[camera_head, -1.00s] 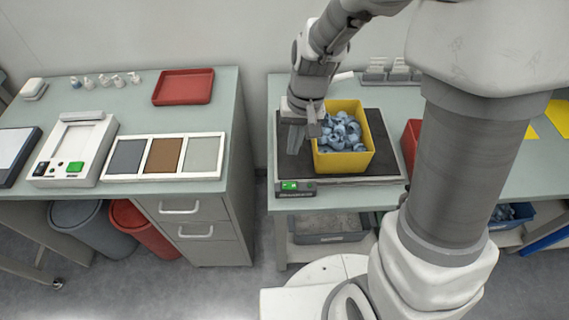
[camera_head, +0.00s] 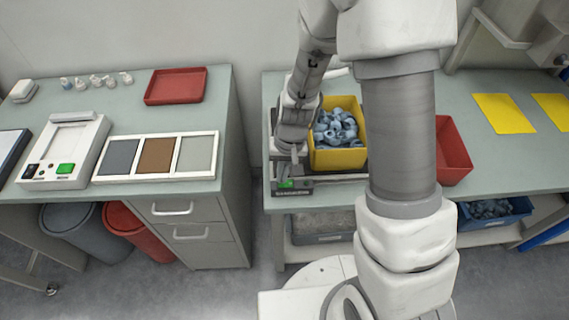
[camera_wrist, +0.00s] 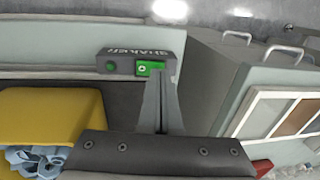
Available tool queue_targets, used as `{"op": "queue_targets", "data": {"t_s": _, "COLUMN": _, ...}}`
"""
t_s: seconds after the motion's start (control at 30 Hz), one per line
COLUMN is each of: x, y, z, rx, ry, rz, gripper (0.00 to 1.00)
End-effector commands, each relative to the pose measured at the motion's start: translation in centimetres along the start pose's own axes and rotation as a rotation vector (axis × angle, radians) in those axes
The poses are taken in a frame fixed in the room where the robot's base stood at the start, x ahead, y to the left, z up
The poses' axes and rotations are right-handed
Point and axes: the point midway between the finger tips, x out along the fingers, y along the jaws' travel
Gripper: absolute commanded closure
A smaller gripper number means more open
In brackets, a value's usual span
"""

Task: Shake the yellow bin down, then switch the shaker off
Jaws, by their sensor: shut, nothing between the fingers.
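The yellow bin (camera_head: 338,160) stands upright on the dark shaker plate and holds a heap of blue-grey caps (camera_head: 336,127). In the wrist view the bin (camera_wrist: 55,115) is at the left, with caps at its lower edge. The shaker's control box (camera_head: 304,190) is at the front left of the shaker. My gripper (camera_head: 294,168) is shut and empty, fingers pointing down at the switch. The fingertips (camera_wrist: 160,78) overlap the switch's edge; I cannot tell whether they touch.
A red bin (camera_head: 452,150) stands right of the shaker, partly behind my arm. Yellow mats (camera_head: 505,113) lie farther right. Across a gap, the left bench carries a red tray (camera_head: 175,86), a three-panel board (camera_head: 157,157) and a device with a green button (camera_head: 65,169).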

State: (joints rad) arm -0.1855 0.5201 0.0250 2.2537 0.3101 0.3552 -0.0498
Motion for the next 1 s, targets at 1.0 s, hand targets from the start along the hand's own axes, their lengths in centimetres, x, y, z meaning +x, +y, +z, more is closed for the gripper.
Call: {"op": "queue_targets", "data": {"t_s": 1.0, "x": 1.4, "y": 0.2, "z": 0.0, "rx": 0.002, "ry": 0.000, "rz": 0.001, "gripper": 1.00}}
